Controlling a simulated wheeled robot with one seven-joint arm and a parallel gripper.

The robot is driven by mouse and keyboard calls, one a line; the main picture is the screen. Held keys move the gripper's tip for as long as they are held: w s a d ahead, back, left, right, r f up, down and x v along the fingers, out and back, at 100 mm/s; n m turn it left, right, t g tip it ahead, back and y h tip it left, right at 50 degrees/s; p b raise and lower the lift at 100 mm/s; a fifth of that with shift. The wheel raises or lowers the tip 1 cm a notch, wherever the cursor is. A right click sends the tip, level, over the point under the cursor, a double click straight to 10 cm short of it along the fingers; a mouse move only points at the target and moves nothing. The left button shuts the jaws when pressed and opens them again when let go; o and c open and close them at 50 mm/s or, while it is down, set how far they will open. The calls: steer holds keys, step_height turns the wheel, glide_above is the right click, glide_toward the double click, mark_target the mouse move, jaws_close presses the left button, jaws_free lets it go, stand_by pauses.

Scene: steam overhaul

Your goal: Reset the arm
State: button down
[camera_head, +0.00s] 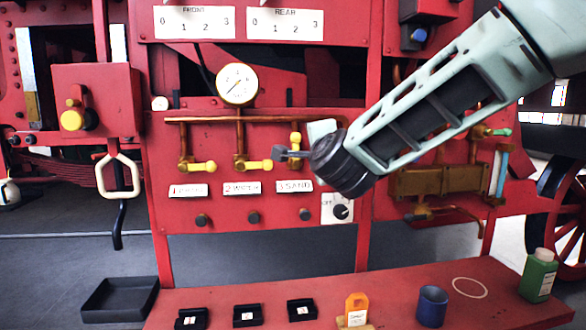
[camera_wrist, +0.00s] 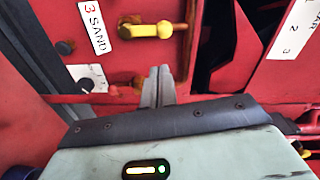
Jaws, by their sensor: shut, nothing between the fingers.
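My arm reaches in from the upper right of the head view. My gripper (camera_head: 281,153) is shut and empty in front of the red panel (camera_head: 255,217). In the head view it overlaps the lower part of the yellow valve handle (camera_head: 296,140) above the label 3 SAND (camera_head: 294,186).
A red bench (camera_head: 400,285) below carries small black trays (camera_head: 247,316), a blue cup (camera_head: 432,306) and a green bottle (camera_head: 538,276).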

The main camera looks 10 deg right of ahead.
steer(key=s+a+f+n+g+y, duration=0.75)
steer(key=s+a+f+n, duration=0.25)
steer(key=s+f+n, duration=0.45)
steer(key=s+d+f+n+g+h, duration=0.2)
steer(key=s+d+f+n+g, duration=0.1)
steer(key=s, duration=0.5)
steer(key=s+d+f+n+g+h, duration=0.2)
steer(key=s+d+f+n+g, duration=0.1)
steer(key=s, duration=0.5)
steer(key=s+d+f+n+g+h, duration=0.2)
steer(key=s+d+f+n+g, duration=0.1)
steer(key=s, duration=0.5)
steer(key=shift+s+d+f+g, duration=0.3)
steer(key=shift+d+f+g, duration=0.15)
steer(key=shift+g, duration=0.1)
